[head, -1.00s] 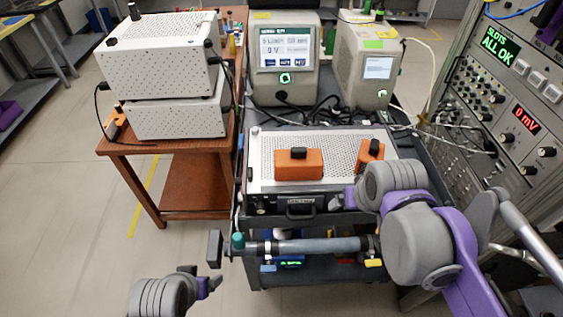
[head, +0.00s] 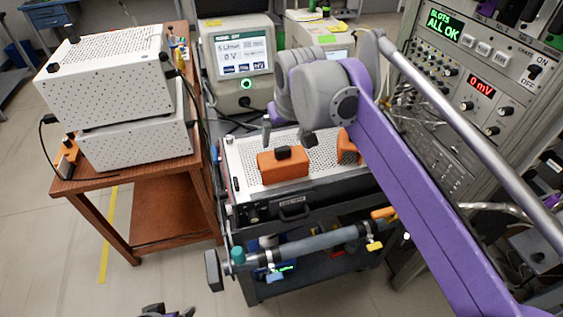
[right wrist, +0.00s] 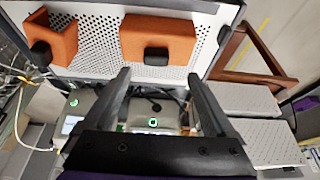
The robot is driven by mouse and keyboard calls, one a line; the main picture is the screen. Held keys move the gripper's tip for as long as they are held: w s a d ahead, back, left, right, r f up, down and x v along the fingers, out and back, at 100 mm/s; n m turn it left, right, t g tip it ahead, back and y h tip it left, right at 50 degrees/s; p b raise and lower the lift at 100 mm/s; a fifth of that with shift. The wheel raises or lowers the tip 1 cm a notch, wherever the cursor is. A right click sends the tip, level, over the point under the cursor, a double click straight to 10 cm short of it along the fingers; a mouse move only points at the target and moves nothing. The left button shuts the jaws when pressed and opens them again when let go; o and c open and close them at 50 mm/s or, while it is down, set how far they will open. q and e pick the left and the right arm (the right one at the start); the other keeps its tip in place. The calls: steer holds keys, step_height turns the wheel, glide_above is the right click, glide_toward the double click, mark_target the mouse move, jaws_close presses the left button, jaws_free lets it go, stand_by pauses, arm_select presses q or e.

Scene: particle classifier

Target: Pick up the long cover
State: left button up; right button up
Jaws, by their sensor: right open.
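The long cover (head: 283,166) is the wider orange block with a black knob, on the perforated white top of a box on the cart. It also shows in the right wrist view (right wrist: 160,38), beyond the fingertips. A shorter orange cover (head: 347,147) sits to its right, partly hidden by my right arm; it shows whole in the right wrist view (right wrist: 52,40). My right gripper (head: 288,134) is open and empty, its fingers apart from the long cover, above and behind it. My left gripper (head: 166,311) only just shows at the bottom edge; its jaws are unclear.
An instrument with a screen (head: 240,60) and cables stand behind the box. A tall rack (head: 480,90) is close on the right. Two white perforated boxes (head: 105,85) are stacked on a wooden table (head: 90,190) at left. A grey tube-like bar (head: 310,243) crosses the cart's front.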

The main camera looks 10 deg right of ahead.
mark_target(284, 150)
steer(key=shift+d+x, duration=0.2)
steer(key=shift+x, duration=1.4)
steer(key=shift+d+x, duration=0.15)
steer(key=shift+x, duration=1.4)
steer(key=shift+s, duration=0.15)
jaws_close()
